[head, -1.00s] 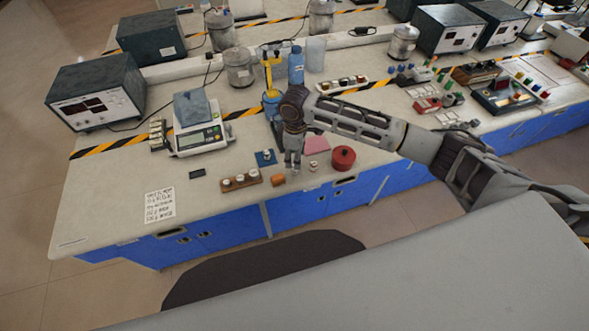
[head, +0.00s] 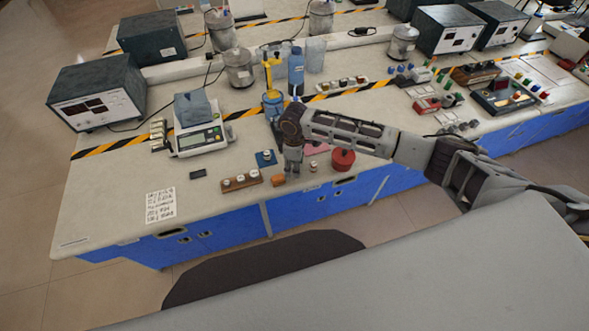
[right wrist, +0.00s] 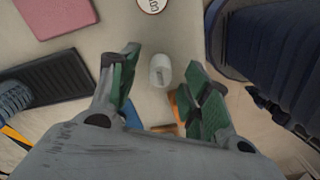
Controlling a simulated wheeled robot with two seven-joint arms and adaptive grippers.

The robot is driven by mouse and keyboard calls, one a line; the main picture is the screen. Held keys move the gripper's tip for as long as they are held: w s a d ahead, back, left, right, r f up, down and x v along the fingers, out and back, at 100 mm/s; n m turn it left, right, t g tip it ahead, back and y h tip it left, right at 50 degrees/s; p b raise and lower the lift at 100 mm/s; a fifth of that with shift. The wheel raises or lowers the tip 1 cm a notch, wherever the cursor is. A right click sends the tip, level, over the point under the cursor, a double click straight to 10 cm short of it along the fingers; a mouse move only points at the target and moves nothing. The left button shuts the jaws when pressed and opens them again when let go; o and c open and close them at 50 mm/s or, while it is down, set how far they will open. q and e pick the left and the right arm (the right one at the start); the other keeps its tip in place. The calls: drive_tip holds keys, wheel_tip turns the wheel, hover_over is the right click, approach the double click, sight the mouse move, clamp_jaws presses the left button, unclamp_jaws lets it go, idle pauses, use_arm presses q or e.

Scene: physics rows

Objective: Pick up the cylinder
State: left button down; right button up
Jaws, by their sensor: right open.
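The cylinder (right wrist: 161,72) is small and pale grey-white. In the right wrist view it stands on the bench between the two green-padded fingers, nearer their tips, with a gap on each side. My right gripper (right wrist: 161,84) is open around it and does not visibly touch it. In the head view my right gripper (head: 292,168) points down over the bench near its front edge, and I cannot make out the cylinder there. My left gripper is not in view.
An orange block (head: 278,181), a wooden weight holder (head: 241,181), a small white-topped weight (head: 313,166) and a red round container (head: 343,159) stand close by. A blue pad (head: 266,158) and a pink pad (right wrist: 57,15) lie near the gripper. A scale (head: 196,139) stands farther left.

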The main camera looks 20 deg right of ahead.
drive_tip(key=shift+f, duration=0.7)
drive_tip(key=c, duration=0.9)
